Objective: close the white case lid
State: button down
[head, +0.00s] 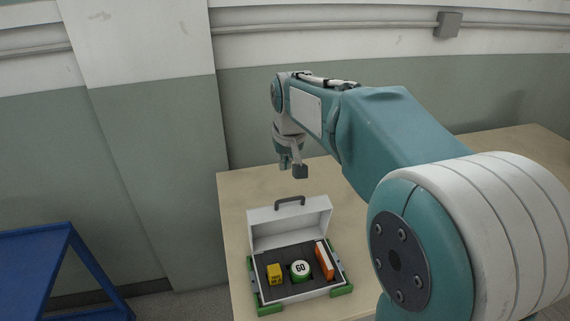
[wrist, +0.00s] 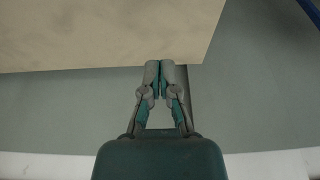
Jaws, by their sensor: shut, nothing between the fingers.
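The white case (head: 257,266) sits open on the wooden table. Its white lid (head: 290,222) stands up at the back, with a dark handle (head: 290,201) on its top edge. Inside the dark interior are a yellow block (head: 274,274), a round green and white item marked 60 (head: 300,269) and an orange and white box (head: 324,260). My gripper (head: 285,165) hangs above the table, behind and above the lid, apart from it. In the wrist view my gripper (wrist: 166,64) has its fingertips together with nothing between them. The case does not show in the wrist view.
The wooden table (head: 235,200) is bare around the case and at its back left. Green corner pieces (head: 270,308) sit at the case base. A blue stand (head: 40,265) is at the left. A wall (head: 160,130) stands behind the table.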

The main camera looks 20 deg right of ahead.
aim_at(288, 203)
jog(key=shift+s+f, duration=0.35)
jog(key=shift+f, duration=0.7)
jog(key=shift+s+f, duration=0.3)
jog(key=shift+f, duration=0.8)
jog(key=shift+s+f, duration=0.35)
jog(key=shift+f, duration=0.7)
